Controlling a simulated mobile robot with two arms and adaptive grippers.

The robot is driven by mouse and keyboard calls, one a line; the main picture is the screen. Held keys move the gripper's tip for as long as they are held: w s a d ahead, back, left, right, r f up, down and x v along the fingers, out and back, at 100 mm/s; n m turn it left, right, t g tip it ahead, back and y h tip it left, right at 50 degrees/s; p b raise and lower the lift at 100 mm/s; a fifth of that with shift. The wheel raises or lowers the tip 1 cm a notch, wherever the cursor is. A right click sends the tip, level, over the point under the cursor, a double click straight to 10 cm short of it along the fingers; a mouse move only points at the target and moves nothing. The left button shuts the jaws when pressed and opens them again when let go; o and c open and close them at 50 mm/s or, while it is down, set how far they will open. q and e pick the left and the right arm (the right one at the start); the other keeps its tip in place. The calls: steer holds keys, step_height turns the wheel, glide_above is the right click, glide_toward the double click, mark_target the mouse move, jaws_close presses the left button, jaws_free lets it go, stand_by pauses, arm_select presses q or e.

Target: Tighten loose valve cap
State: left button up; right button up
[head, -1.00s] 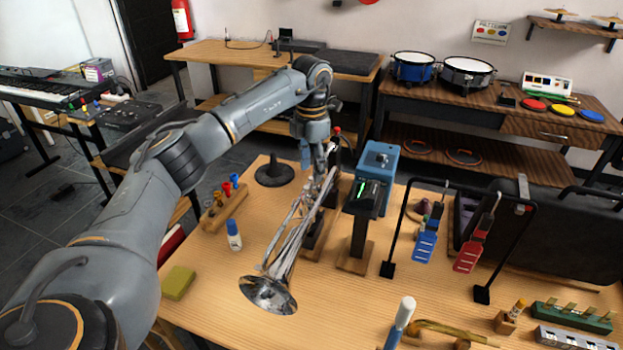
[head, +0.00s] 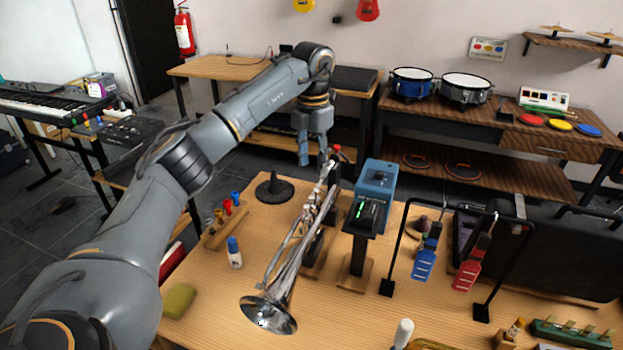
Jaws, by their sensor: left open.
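A silver trumpet (head: 287,265) stands tilted in the middle of the wooden table, its bell toward me and its valves at the upper end. The valve caps are small, and I cannot tell which one is loose. My left gripper (head: 313,156) is open, above and behind the trumpet's upper end, apart from it. Nothing shows between its fingers. My right gripper is not in view.
A blue device (head: 376,185) with a dark display stands right of the trumpet. A black cone stand (head: 274,190), a rack with colored pegs (head: 225,226) and a blue-capped bottle (head: 235,252) stand left. A black frame (head: 397,245) holds blue and red tools at right.

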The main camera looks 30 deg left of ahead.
mark_target(312, 198)
arm_select(q)
step_height(312, 198, down, 11)
steer(key=n+p, duration=0.7)
steer(key=n, duration=0.1)
steer(key=shift+a+f+p, duration=0.1)
steer(key=shift+f+p, duration=0.2)
steer(key=shift+f, duration=0.45)
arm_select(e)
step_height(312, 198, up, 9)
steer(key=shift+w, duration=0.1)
arm_select(q)
jaws_close()
